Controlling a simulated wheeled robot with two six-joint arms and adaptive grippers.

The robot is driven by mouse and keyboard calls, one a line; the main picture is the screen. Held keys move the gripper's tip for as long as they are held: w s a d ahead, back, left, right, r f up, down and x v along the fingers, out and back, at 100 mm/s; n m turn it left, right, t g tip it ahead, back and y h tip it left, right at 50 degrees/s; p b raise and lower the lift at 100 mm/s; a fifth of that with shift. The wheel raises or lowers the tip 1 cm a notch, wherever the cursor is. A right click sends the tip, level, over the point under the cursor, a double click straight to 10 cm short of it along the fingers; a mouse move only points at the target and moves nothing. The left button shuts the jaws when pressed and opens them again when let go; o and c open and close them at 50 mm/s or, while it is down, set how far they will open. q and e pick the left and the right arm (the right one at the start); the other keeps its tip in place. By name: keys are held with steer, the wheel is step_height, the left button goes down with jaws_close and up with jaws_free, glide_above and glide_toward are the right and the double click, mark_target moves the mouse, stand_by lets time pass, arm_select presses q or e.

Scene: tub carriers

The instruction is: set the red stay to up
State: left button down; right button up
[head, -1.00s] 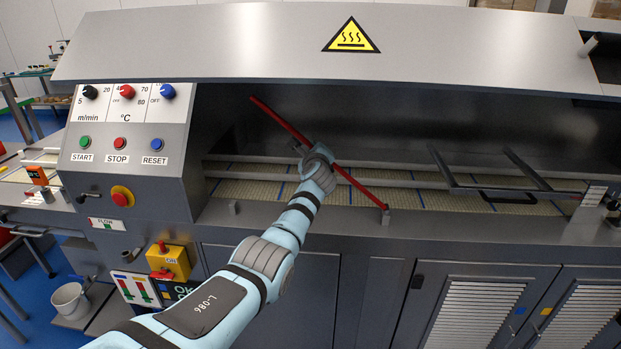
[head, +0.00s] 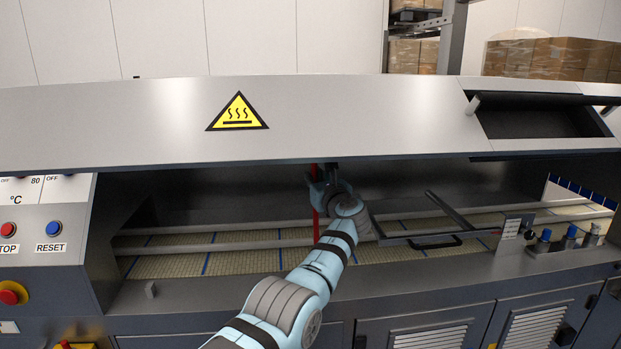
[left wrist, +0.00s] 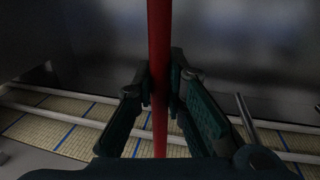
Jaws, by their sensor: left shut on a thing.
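The red stay (head: 316,226) is a thin red rod standing about upright in the opening under the raised grey hood (head: 350,120). My left gripper (head: 322,184) is shut around the rod at its upper part in the head view. In the left wrist view the stay (left wrist: 159,35) runs vertically between the two dark fingers of the left gripper (left wrist: 160,82). The rod's top end meets or goes behind the hood's lower edge; I cannot tell whether it touches. My right gripper is not in view.
A dark bar frame with a handle (head: 432,241) lies right of my arm. A belt with blue lines (head: 240,262) runs below the stay, with grey rails. The control panel (head: 40,225) is at the left. The opening left of the stay is clear.

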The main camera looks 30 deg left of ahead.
arm_select(q)
steer(key=shift+w+d+m, duration=0.4)
steer(key=shift+w+d, duration=0.1)
steer(key=shift+d, duration=0.25)
steer(key=c, duration=1.6)
jaws_free()
steer(key=shift+d, duration=0.15)
steer(key=shift+c, duration=0.2)
steer(key=v, duration=1.2)
